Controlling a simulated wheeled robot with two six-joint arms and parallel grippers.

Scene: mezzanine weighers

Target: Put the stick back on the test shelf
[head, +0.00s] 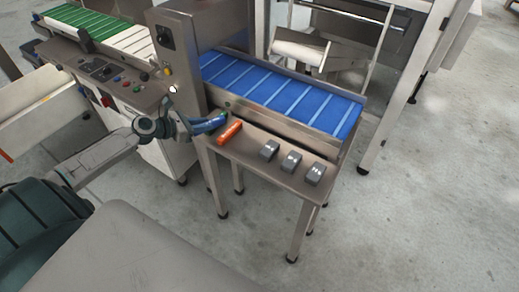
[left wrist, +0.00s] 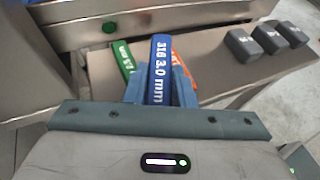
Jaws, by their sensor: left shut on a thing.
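My left gripper (head: 204,126) is shut on a blue stick (left wrist: 161,60) marked "316 3.0 mm", whose far end points away from the gripper over the left end of the test shelf (head: 259,168). In the left wrist view the blue stick shows between a green stick (left wrist: 123,58) on its left and an orange stick (left wrist: 181,66) on its right, partly hidden by my finger. The orange stick also shows lying on the shelf in the head view (head: 229,132). I cannot tell whether the blue stick touches the shelf. My right gripper is not in view.
Several grey blocks, such as this one (head: 269,150), stand along the right part of the shelf. A blue slatted conveyor belt (head: 290,92) runs behind it. A control panel (head: 105,72) and green belt (head: 85,24) lie at upper left. Floor in front is clear.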

